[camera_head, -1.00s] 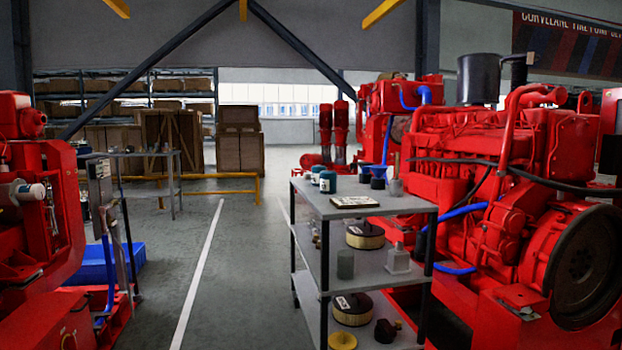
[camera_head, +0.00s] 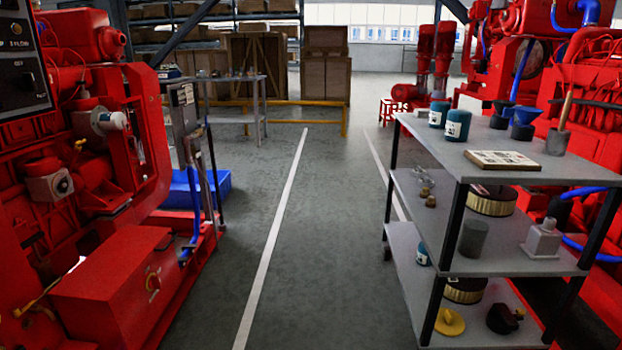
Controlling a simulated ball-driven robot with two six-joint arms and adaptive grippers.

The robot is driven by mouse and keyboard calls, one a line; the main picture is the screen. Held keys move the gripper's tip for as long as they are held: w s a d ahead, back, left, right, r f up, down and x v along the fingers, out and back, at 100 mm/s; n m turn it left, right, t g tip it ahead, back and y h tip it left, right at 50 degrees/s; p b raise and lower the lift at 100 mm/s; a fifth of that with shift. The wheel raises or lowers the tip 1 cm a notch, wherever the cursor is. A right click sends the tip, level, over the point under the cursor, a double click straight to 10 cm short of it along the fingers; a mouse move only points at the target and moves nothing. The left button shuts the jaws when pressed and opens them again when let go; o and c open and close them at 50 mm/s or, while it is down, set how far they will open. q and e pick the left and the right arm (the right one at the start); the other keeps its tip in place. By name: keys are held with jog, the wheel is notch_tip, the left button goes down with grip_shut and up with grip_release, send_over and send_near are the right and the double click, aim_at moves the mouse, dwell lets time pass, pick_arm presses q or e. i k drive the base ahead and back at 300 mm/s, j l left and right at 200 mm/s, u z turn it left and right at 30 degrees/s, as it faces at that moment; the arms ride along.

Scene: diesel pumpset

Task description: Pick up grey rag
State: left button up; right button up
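I cannot make out a grey rag in the head view. The grey things I can pick out on the cart are a cylinder (camera_head: 473,238) and a square-based can (camera_head: 541,240) on the middle shelf, and a cup (camera_head: 558,142) with a wooden handle standing in it on the top shelf. None of them looks like cloth. Neither of my grippers is in view.
A grey three-shelf cart (camera_head: 430,143) stands at the right, holding teal cans (camera_head: 457,124), a flat board (camera_head: 503,160) and round filters (camera_head: 491,200). Red machinery (camera_head: 110,290) fills the left. The floor (camera_head: 325,230) between is clear. A yellow rail (camera_head: 310,104) and crates stand behind.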

aim_at(419, 113)
jog(key=i, duration=0.75)
jog(key=i+j+z, duration=0.1)
jog(key=i, duration=0.7)
jog(key=i+j, duration=0.1)
jog(key=i, duration=0.65)
jog(key=z, duration=0.05)
